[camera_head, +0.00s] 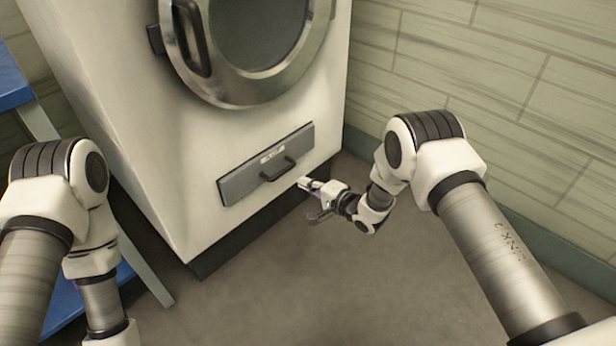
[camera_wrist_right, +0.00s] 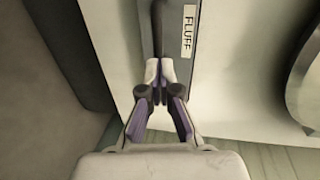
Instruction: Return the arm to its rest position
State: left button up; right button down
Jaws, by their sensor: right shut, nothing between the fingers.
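My right gripper (camera_head: 312,188) is beside the lower right part of a white dryer-like machine, close to the dark handle (camera_head: 278,168) of a grey panel (camera_head: 240,182). In the right wrist view my right gripper (camera_wrist_right: 160,75) has its fingertips together with nothing between them. The handle (camera_wrist_right: 157,35) shows just beyond the fingertips there; whether they touch it I cannot tell. A label reading "FLUFF" (camera_wrist_right: 188,32) is on the panel beside it. My left arm comes in at the left of the head view, but its gripper is out of view.
The white machine (camera_head: 130,110) has a round metal door (camera_head: 245,50) above the panel. A blue shelf unit (camera_head: 12,85) stands at the left. A pale wall (camera_head: 480,60) is at the right. The grey floor (camera_head: 290,290) in front is clear.

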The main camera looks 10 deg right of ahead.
jog(key=s+d+f+n+g+h+p, duration=0.1)
jog(key=s+d+f+n+g+h, duration=0.3)
jog(key=s, duration=1.1)
jog(key=s+d+f+n+g+h+p, duration=0.15)
jog(key=s+d+g+h, duration=0.35)
jog(key=s, duration=0.9)
jog(key=s+d+f+n+g+h, duration=0.1)
jog(key=s+d+f+n+g, duration=0.35)
jog(key=s, duration=1.05)
notch_tip(320, 180, up, 39)
jog(key=d+t+p, duration=0.1)
jog(key=p, duration=3.6)
jog(key=shift+s+d+p, duration=0.15)
jog(key=shift+d+p, duration=0.1)
jog(key=shift+p, duration=0.05)
